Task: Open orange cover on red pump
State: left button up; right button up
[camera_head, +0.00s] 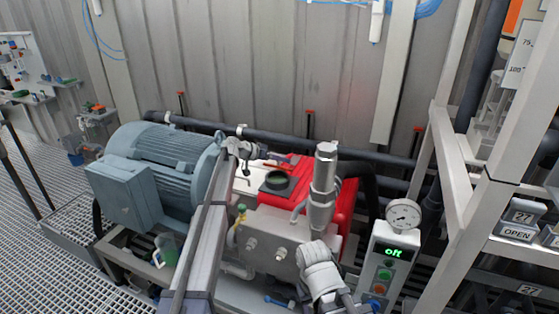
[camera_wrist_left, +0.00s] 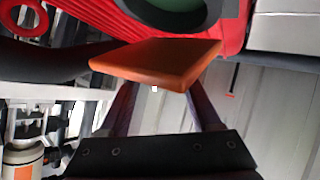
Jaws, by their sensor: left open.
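In the left wrist view, the red pump body (camera_wrist_left: 85,22) and the green ring (camera_wrist_left: 172,14) show at the top. The orange cover (camera_wrist_left: 155,62) is a flat plate beside the ring, overlapping its edge in the picture; the ring's opening shows. My left gripper (camera_head: 283,160) is just behind the ring in the head view. Its open fingers (camera_wrist_left: 162,105) point at the cover; I cannot tell whether they touch it. My right gripper is unclear near the bottom.
A large blue-grey motor (camera_head: 165,165) stands left of the pump. A silver cylinder (camera_head: 322,190) rises close to the ring's right. A control box with a gauge (camera_head: 403,214) and a shelf frame (camera_head: 468,170) stand at right. Dark pipes (camera_head: 300,139) run behind.

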pick_arm(q)
jog(key=p+v, duration=0.4)
jog(key=v, duration=0.3)
jog(key=shift+s+a+r, duration=0.2)
jog(key=shift+a+r, duration=0.05)
jog(key=shift+a+f, duration=0.1)
